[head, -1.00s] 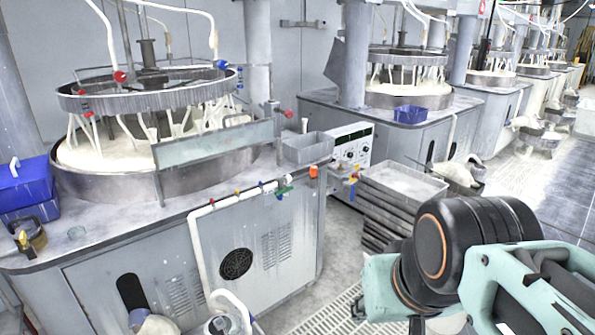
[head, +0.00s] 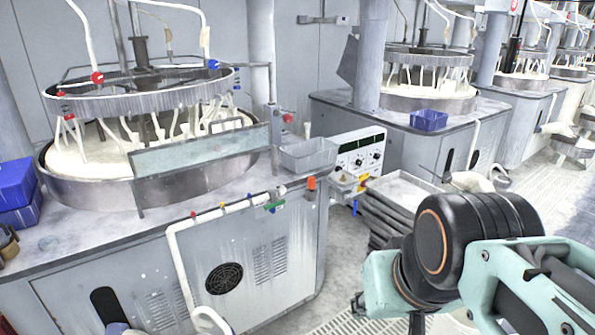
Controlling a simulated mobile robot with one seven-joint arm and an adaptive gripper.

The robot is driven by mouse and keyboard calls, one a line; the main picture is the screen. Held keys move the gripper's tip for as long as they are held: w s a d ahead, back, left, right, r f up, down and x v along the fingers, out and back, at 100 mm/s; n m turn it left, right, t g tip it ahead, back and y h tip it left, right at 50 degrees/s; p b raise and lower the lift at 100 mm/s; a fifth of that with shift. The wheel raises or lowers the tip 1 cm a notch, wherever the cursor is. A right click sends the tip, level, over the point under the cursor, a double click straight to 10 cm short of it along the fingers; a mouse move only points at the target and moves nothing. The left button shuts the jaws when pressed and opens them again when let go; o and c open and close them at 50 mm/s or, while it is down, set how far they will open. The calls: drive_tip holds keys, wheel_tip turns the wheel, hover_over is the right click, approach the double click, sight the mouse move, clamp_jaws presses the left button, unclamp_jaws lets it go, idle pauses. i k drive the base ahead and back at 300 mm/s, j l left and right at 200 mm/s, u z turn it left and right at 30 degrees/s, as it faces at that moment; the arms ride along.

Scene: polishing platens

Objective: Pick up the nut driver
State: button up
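I cannot pick out the nut driver for certain in the head view. A small orange piece (head: 311,183) sits at the right front edge of the near polishing station, too small to tell what it is. My arm fills the lower right of the view. A small dark part at its left side, low in the view, looks like part of my gripper (head: 357,303). The rest of the gripper is hidden behind the arm or below the frame, so its opening does not show.
The near station's worktop (head: 85,240) carries a large round platen (head: 190,185), a grey bin (head: 309,154) and a blue box (head: 17,190). A control box (head: 360,155) and stacked grey trays (head: 400,190) stand right of it. Another blue bin (head: 429,120) sits farther back. Open floor lies far right.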

sight(311, 182)
drive_tip(key=i+l+u, duration=0.1)
drive_tip(key=i+l, duration=0.35)
drive_tip(key=l, duration=0.25)
drive_tip(key=i+l+u, duration=0.15)
drive_tip(key=l, duration=0.25)
drive_tip(key=i+l+u, duration=0.1)
drive_tip(key=i+l, duration=0.2)
